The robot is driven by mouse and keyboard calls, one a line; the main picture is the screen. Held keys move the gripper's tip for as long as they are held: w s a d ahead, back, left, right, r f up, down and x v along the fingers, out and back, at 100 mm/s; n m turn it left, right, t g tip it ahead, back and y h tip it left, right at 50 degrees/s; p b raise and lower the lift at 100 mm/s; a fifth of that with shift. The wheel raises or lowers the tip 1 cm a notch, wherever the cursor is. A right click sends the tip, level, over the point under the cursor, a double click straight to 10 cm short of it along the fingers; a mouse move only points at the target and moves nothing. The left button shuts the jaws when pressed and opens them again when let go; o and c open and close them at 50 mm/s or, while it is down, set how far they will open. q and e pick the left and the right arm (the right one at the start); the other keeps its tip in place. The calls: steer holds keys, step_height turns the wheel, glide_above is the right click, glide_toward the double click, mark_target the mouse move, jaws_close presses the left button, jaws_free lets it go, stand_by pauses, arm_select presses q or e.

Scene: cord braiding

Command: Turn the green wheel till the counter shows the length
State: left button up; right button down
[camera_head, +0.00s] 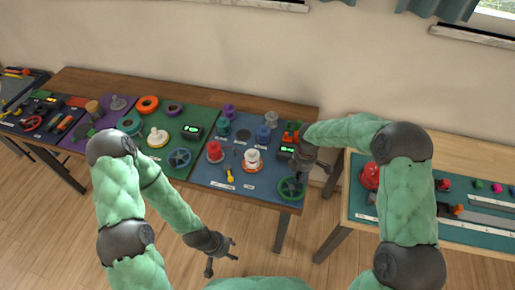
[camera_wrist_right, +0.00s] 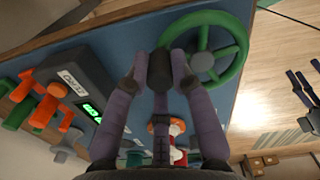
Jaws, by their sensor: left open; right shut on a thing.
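The green wheel (camera_head: 291,189) lies at the front right corner of the blue mat. In the right wrist view the wheel (camera_wrist_right: 203,61) shows its rim, spokes and hub. My right gripper (camera_head: 299,173) is over the wheel's far side; in the wrist view its fingertips (camera_wrist_right: 166,70) are shut at the rim and hide part of it. The counter (camera_head: 287,149) is a dark box with a lit green display behind the wheel. It also shows in the wrist view (camera_wrist_right: 75,85), but its digits are not readable. My left gripper (camera_head: 222,258) is open and empty, low over the floor.
Several spools and knobs stand on the blue mat (camera_head: 225,180) left of the wheel. Another table (camera_head: 470,153) stands to the right, across a gap.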

mark_target(288, 199)
steer(key=s, duration=0.2)
steer(key=s+d, duration=0.1)
steer(key=s, duration=0.2)
steer(key=shift+s+d+p, duration=0.15)
steer(key=shift+s+p, duration=0.1)
steer(key=shift+p, duration=0.05)
steer(key=s+a, duration=0.1)
steer(key=a, duration=0.1)
steer(key=s+a, duration=0.2)
steer(key=shift+a, duration=0.2)
steer(key=shift+w+a, duration=0.15)
steer(key=shift+a, duration=0.75)
